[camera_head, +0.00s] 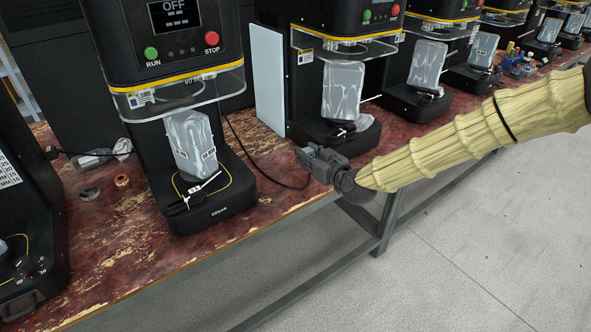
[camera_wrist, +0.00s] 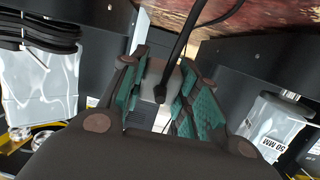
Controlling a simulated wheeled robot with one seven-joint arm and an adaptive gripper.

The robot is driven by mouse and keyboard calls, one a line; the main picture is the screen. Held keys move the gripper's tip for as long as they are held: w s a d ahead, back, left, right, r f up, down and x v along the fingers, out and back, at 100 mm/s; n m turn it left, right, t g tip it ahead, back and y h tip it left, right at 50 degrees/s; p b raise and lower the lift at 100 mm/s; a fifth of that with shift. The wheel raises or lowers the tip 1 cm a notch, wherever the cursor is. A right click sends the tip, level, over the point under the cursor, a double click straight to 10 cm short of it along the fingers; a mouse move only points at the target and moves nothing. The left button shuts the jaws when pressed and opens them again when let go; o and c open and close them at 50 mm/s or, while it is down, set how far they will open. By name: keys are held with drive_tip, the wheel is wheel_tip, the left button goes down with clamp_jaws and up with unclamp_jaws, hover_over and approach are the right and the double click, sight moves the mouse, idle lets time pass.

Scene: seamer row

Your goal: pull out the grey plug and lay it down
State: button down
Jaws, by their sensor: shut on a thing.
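The grey plug (camera_wrist: 152,78) sits between the teal pads of my gripper (camera_wrist: 161,88) in the wrist view. Its black cable (camera_wrist: 186,45) runs off to the top of that view. My gripper (camera_head: 306,157) is shut on the plug. In the head view it is at the front edge of the bench, between two seamers, and the plug is hidden by the fingers. The cable (camera_head: 262,174) curves over the bench from behind the near seamer to my gripper. I cannot tell whether the plug is still in a socket.
The near seamer (camera_head: 190,77) with a bagged packet stands left of my gripper. Another seamer (camera_head: 336,66) stands just behind it, beside a pale blue panel (camera_head: 267,78). The worn red bench top (camera_head: 115,232) is bare at the front left.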

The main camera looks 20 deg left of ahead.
sight(296, 184)
drive_tip(key=shift+n+g+y, duration=0.4)
drive_tip(key=shift+n+g, duration=0.1)
drive_tip(key=shift+g, duration=0.1)
drive_tip(key=shift+s+a+f+b, duration=0.1)
drive_tip(key=shift+a+f+b, duration=0.65)
drive_tip(key=shift+f, duration=0.55)
drive_tip(key=shift+w+a+f+b, duration=0.1)
drive_tip(key=shift+a+f+b, duration=0.45)
drive_tip(key=shift+f+b, duration=0.55)
drive_tip(key=shift+s+a+f+b, duration=0.1)
drive_tip(key=shift+a+f+b, duration=0.6)
drive_tip(key=shift+f, duration=0.75)
drive_tip(key=c, duration=1)
unclamp_jaws()
drive_tip(key=shift+s+d, duration=0.1)
drive_tip(key=shift+d, duration=0.05)
drive_tip(key=v, duration=1.1)
drive_tip(key=shift+s+d+r, duration=0.2)
drive_tip(key=shift+d, duration=0.1)
drive_tip(key=shift+f, duration=0.1)
